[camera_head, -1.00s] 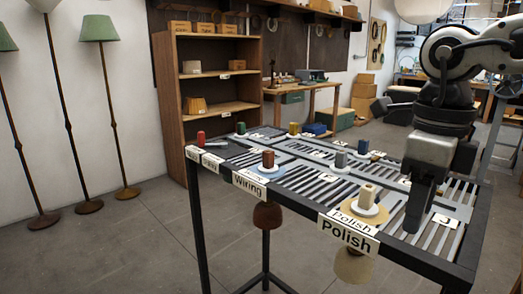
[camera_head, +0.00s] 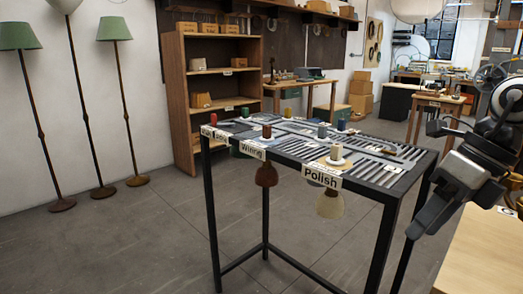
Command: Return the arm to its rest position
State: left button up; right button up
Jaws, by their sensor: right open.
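My right gripper (camera_head: 422,222) hangs at the right of the picture, beside the near right corner of the slotted table (camera_head: 395,190). It points down and to the left, is open, and I see nothing in it. It is apart from the pegs on the table. On the table stand a cream peg (camera_head: 336,153) behind the "Polish" label (camera_head: 321,177), a red peg (camera_head: 267,131) behind the "Wiring" label (camera_head: 252,149), and several other coloured pegs. My left gripper is not in view.
A wooden table edge (camera_head: 480,255) lies at the lower right, below my right arm. A brown shade (camera_head: 266,174) and a beige shade (camera_head: 329,204) hang under the slotted table. Floor lamps (camera_head: 120,100) and a shelf (camera_head: 190,100) stand at the left. The left floor is clear.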

jog(key=s+d+f+m+t+y, duration=0.1)
jog(key=d+f+m+t, duration=0.25)
jog(key=f+m, duration=0.35)
jog(key=s+d+f+m+t+y, duration=0.1)
jog(key=d+f+m+t, duration=0.1)
jog(key=f+m+t, duration=0.45)
jog(key=s+d+f+m+t+y, duration=0.1)
jog(key=d+f+m+t, duration=0.15)
jog(key=f+m, duration=0.55)
jog(key=s+a+f+m+h, duration=0.5)
jog(key=a+f+m, duration=0.2)
jog(key=f+m, duration=0.4)
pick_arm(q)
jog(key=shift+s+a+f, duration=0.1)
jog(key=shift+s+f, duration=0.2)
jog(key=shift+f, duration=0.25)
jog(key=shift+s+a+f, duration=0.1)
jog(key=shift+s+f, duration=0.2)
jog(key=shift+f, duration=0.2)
pick_arm(e)
jog(key=s+a+f+m+g, duration=0.1)
jog(key=s+a+m, duration=0.1)
jog(key=a, duration=0.3)
jog(key=s+a+f+m+g, duration=0.1)
jog(key=s+a+f+m, duration=0.1)
jog(key=a+m, duration=0.3)
jog(key=shift+s+a+f+g, duration=0.15)
jog(key=shift+s+a+g, duration=0.2)
jog(key=shift+s+a, duration=0.3)
jog(key=shift+w+a, duration=0.1)
